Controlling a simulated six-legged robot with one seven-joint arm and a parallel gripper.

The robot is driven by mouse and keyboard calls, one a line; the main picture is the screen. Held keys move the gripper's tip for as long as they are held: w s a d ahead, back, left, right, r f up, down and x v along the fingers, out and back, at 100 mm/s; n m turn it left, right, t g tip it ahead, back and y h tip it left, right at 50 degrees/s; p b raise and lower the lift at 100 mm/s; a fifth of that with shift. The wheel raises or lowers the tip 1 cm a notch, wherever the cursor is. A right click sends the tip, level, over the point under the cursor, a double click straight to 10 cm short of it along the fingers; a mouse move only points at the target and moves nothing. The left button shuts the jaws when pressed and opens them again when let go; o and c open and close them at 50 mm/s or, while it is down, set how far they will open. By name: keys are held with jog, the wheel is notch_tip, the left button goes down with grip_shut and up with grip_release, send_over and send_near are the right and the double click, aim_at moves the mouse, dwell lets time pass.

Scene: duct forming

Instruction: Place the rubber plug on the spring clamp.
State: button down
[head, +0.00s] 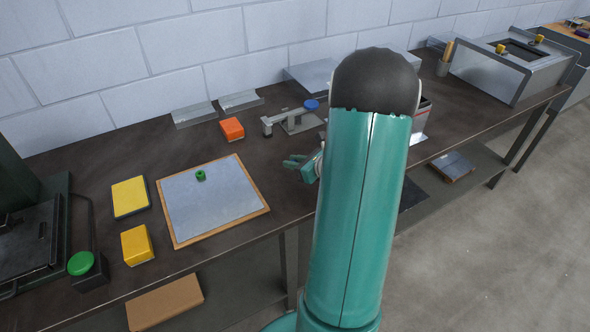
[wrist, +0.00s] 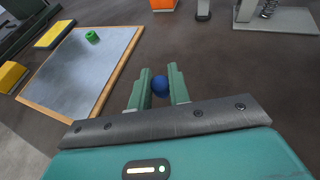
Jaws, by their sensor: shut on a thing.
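My gripper (wrist: 159,84) is shut on a small dark blue round piece (wrist: 160,85), which I take to be the rubber plug. The head view shows my gripper (head: 296,163) just right of the sheet board, above the dark bench; the piece is not clear there. A grey lever device (head: 298,122) with a blue knob stands behind my gripper. Its base plate and coil spring show at the top right of the wrist view (wrist: 284,20). I cannot tell for sure whether this is the spring clamp. A small green ring-like piece (head: 200,175) stands on the sheet.
The grey sheet on a wood-edged board (head: 215,205) lies left of my gripper. Yellow blocks (head: 130,197) lie left of it, an orange block (head: 232,129) behind. A metal machine (head: 510,65) stands far right. Bare bench lies around my gripper. My arm hides part of the bench.

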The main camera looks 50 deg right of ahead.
aim_at(295, 177)
jog(key=shift+d+f, duration=0.25)
jog(key=shift+f, duration=0.1)
jog(key=shift+w+f, duration=0.1)
jog(key=shift+f, duration=1.4)
jog(key=shift+f, duration=0.2)
jog(key=c, duration=1.3)
grip_release()
